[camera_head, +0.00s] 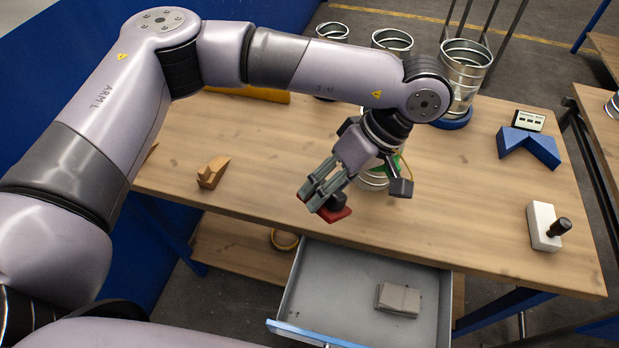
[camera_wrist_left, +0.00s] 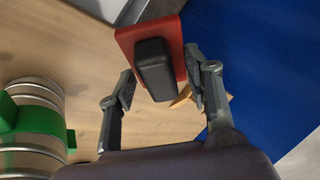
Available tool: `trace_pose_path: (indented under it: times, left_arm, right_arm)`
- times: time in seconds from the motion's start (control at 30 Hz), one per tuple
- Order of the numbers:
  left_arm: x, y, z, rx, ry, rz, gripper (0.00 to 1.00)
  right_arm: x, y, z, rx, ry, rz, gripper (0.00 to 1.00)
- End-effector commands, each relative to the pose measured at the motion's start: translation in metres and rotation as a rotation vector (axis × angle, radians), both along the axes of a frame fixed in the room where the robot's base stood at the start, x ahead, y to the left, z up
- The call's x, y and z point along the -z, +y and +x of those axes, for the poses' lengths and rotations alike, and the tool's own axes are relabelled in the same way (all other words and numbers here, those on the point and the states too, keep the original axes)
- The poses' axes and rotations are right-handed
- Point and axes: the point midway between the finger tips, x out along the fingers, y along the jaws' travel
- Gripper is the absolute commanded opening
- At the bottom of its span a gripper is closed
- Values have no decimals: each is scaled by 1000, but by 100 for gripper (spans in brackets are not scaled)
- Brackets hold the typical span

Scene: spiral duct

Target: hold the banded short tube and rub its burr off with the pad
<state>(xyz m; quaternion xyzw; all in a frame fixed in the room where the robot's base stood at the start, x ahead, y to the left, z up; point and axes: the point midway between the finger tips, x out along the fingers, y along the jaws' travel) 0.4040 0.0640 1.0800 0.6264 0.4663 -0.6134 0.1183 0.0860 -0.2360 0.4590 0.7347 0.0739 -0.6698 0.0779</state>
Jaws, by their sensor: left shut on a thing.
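My left gripper (camera_head: 322,188) is shut on the black handle of the red pad (camera_head: 338,214). It holds the pad above the table's front edge, near the open drawer. In the left wrist view the pad (camera_wrist_left: 135,42) shows between the two fingers, its red plate beyond the black handle. The banded short tube (camera_head: 372,182) is on the table behind and below my left wrist, partly hidden by it. In the left wrist view the tube (camera_wrist_left: 33,158) lies at the left edge with a green band around it, apart from the gripper. No burr can be made out.
The open drawer (camera_head: 300,290) holds a grey block (camera_head: 398,300). A wooden block (camera_head: 212,172) is at the left. A blue V-shaped block (camera_head: 528,146), a small display (camera_head: 528,120) and a white block with black knob (camera_head: 543,227) are at the right. Metal tubes (camera_head: 465,72) stand at the back.

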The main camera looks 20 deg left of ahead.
Motion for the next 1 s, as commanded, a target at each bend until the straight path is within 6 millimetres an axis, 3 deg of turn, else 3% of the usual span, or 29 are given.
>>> trace_pose_path:
  times: [0.3, 0.77, 1.0]
  left_arm:
    - [-4, -32, -3, -770, 285, -34, 24]
    - [-11, -48, -2, -1424, 481, -231, 24]
    - [-15, -50, 5, -1920, 592, -513, 24]
  right_arm:
    - [0, 0, 0, 0, 0, 0, 40]
    - [0, 0, 0, 0, 0, 0, 40]
    - [0, 0, 0, 0, 0, 0, 40]
